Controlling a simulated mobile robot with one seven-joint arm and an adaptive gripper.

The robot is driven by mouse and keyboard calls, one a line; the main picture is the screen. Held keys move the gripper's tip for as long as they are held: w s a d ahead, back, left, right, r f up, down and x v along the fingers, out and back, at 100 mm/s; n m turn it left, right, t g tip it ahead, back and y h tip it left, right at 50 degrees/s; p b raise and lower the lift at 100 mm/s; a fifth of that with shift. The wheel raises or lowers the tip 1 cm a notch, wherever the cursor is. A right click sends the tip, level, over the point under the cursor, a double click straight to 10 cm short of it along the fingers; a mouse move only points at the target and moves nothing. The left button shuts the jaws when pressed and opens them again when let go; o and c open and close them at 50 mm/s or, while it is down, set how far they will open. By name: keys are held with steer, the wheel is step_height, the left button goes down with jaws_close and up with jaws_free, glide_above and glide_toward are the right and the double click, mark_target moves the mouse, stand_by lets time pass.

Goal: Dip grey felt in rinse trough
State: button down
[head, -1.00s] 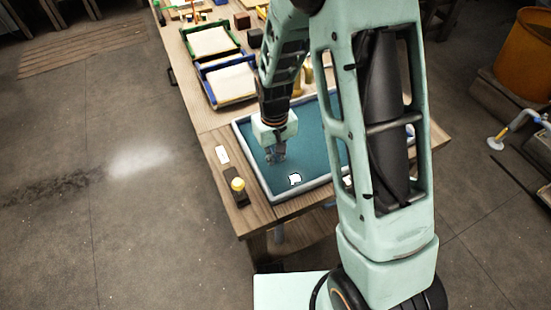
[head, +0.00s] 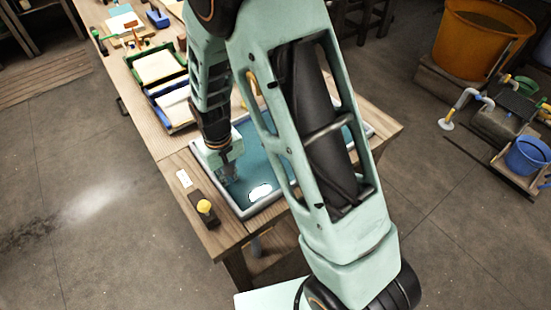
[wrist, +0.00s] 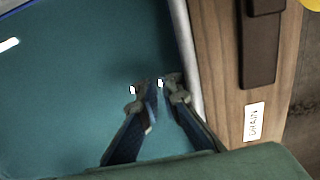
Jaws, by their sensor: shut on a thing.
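The rinse trough (head: 292,185) is a wide, shallow tray of teal liquid with a pale grey rim on the wooden bench. It fills much of the wrist view (wrist: 60,100), its rim running down the right side. My gripper (head: 230,179) is low over the trough, inside its left rim. In the wrist view my gripper (wrist: 152,92) points into the trough, its fingers close together near the rim. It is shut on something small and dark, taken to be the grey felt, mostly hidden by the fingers. I cannot tell whether it touches the liquid.
A dark block with a yellow knob (head: 204,206) and a white DRAIN label (head: 184,178) lie beside the trough's left rim. Blue-framed (head: 176,106) and green-framed (head: 158,66) trays stand farther back. My arm hides the trough's middle. An orange tub (head: 478,45) stands on the right.

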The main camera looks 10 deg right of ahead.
mark_target(240, 181)
steer(key=shift+d, duration=0.1)
steer(key=shift+w+d, duration=0.3)
steer(key=shift+d, duration=0.4)
steer(key=shift+w+d, duration=0.3)
steer(key=shift+d, duration=0.35)
steer(key=shift+a, duration=0.1)
steer(key=shift+s+a, duration=0.3)
steer(key=shift+a, duration=0.35)
steer(key=shift+s+a, duration=0.3)
steer(key=shift+a, duration=0.35)
steer(key=shift+w+d, duration=0.3)
steer(key=shift+d, duration=0.4)
steer(key=shift+w+d, duration=0.3)
steer(key=shift+d, duration=0.4)
steer(key=shift+r, duration=0.1)
